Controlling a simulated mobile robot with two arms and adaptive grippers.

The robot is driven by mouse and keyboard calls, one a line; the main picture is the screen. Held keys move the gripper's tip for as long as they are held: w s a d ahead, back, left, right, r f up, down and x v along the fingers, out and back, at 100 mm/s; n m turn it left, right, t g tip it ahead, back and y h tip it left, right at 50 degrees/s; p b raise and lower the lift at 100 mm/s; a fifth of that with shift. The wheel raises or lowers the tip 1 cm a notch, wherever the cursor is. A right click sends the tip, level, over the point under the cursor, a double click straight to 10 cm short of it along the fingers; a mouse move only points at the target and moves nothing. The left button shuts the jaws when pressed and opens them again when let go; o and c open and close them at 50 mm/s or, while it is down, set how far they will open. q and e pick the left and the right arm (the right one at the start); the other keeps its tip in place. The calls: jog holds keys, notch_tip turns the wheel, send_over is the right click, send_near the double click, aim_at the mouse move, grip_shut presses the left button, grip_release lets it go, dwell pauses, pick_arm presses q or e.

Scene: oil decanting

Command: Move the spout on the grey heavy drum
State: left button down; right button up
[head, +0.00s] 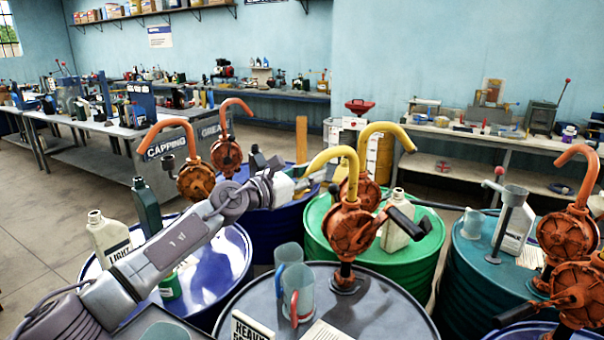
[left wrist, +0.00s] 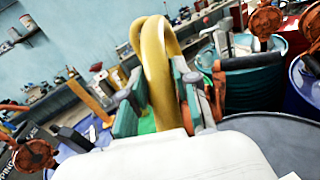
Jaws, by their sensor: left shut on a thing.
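The grey heavy drum (head: 385,305) stands at the front centre in the head view, with a "HEAVY" card on its top. An orange rotary pump (head: 350,232) rises from it, with a black-ended crank on its right. The pump's yellow spout (head: 335,156) curves over to the left and down. My left gripper (head: 318,178) is at the spout's downward end. In the left wrist view, the spout (left wrist: 155,70) passes between the fingers of the left gripper (left wrist: 158,105), which is shut on it. My right gripper is in neither view.
Clear jugs (head: 298,290) stand on the grey drum's left side. A green drum (head: 430,262) with another yellow spout (head: 385,130) is behind. A blue drum (head: 235,262) with bottles is left, and a teal drum (head: 460,290) with more pumps is right.

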pick_arm(q)
jog(key=c, duration=0.8)
grip_release()
jog(key=shift+d, duration=0.1)
jog(key=shift+c, duration=0.2)
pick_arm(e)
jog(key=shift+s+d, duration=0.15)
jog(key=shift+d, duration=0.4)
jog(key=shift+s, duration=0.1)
pick_arm(q)
jog(key=v, duration=1.2)
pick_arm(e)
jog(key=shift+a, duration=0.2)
pick_arm(q)
jog(key=shift+w, duration=0.1)
